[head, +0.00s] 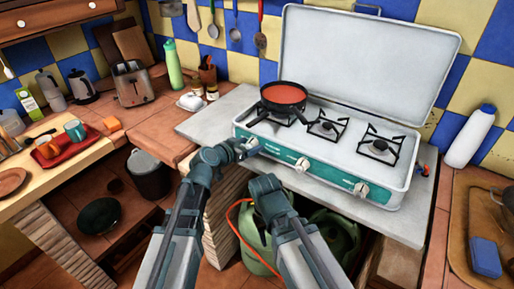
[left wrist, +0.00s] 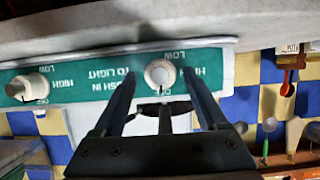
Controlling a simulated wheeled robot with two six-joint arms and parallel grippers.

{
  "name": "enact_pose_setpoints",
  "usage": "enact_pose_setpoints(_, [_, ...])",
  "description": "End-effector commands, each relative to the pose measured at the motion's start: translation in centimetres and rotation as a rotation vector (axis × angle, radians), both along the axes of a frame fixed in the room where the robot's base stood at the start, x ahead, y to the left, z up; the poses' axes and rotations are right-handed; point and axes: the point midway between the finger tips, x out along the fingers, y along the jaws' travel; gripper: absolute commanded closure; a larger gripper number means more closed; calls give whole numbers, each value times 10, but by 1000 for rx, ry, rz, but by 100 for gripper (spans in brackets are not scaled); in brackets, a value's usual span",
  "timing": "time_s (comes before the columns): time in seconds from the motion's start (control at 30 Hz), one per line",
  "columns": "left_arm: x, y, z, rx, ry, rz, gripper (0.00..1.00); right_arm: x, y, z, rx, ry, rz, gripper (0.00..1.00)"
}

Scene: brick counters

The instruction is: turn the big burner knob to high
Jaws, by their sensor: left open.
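The stove (head: 330,145) is a white camping cooker with a teal front panel and three pale knobs. My left gripper (head: 247,147) is at the leftmost knob (head: 252,143), below the burner with the pan. In the left wrist view, upside down, this knob (left wrist: 160,73) sits between the two open fingers (left wrist: 160,85), with a gap on each side. LOW, HIGH and OFF are printed around it. I cannot tell where it points. The middle knob (head: 302,164) and right knob (head: 361,189) are free. My right arm ends below the panel; its fingers do not show.
A dark pan (head: 284,97) with red contents is on the left burner. The stove's lid (head: 370,55) stands open behind. Green gas bottles (head: 256,240) with an orange hose are under the counter. A white bottle (head: 470,135) stands right of the stove. A toaster (head: 132,83) is at the left.

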Motion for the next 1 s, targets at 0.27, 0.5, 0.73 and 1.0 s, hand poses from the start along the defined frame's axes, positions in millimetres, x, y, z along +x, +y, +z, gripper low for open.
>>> enact_pose_setpoints(0.27, [1,1,-1,0,0,0,25,0,0,-1,0,0,0,53])
enact_pose_setpoints(0.5, [1,0,-1,0,0,0,68,0,0,-1,0,0,0,53])
enact_pose_setpoints(0.73, [1,0,-1,0,0,0,100,0,0,-1,0,0,0,53])
enact_pose_setpoints(1.0, [2,1,-1,-29,21,0,100,0,0,-1,0,0,0,53])
